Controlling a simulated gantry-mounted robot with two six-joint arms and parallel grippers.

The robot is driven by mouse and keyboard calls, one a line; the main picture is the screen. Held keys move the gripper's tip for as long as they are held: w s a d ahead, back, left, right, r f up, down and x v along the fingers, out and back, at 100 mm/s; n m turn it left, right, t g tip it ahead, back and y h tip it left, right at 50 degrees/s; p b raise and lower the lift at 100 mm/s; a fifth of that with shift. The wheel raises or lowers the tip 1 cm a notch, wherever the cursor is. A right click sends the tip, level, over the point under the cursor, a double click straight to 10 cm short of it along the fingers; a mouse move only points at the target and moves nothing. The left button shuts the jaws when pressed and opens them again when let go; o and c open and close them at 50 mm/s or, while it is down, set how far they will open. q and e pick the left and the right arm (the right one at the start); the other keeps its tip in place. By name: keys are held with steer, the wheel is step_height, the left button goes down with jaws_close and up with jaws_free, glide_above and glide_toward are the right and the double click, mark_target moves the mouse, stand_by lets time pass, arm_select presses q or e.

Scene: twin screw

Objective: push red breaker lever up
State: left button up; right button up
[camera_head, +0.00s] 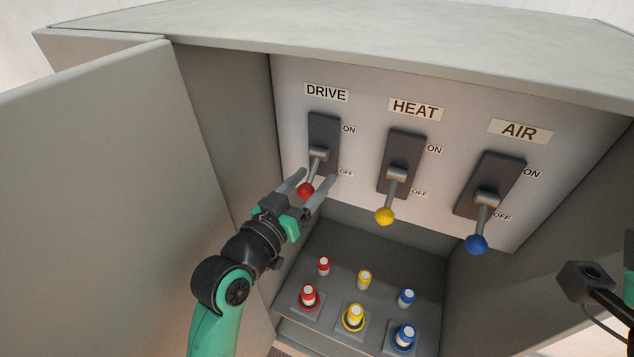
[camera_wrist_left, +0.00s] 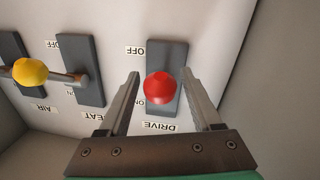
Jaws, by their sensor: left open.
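The red breaker lever (camera_head: 306,190) sits on the DRIVE plate (camera_head: 323,130) on the cabinet's back panel. Its red ball points down toward OFF. My left gripper (camera_head: 316,177) is open, with one finger on each side of the red ball and no clear contact. In the left wrist view, the red ball (camera_wrist_left: 159,88) shows between the two open fingers (camera_wrist_left: 164,84).
The yellow HEAT lever (camera_head: 385,215) and blue AIR lever (camera_head: 477,244) also point down, to the right. Below stand several red, yellow and blue pegs, some in square bases such as the red one (camera_head: 308,297). The open cabinet door (camera_head: 100,190) stands at left.

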arm_select(q)
steer(key=shift+b+x, duration=0.4)
steer(key=shift+x, duration=0.85)
steer(key=shift+c, duration=0.2)
jaws_close()
stand_by(0.3)
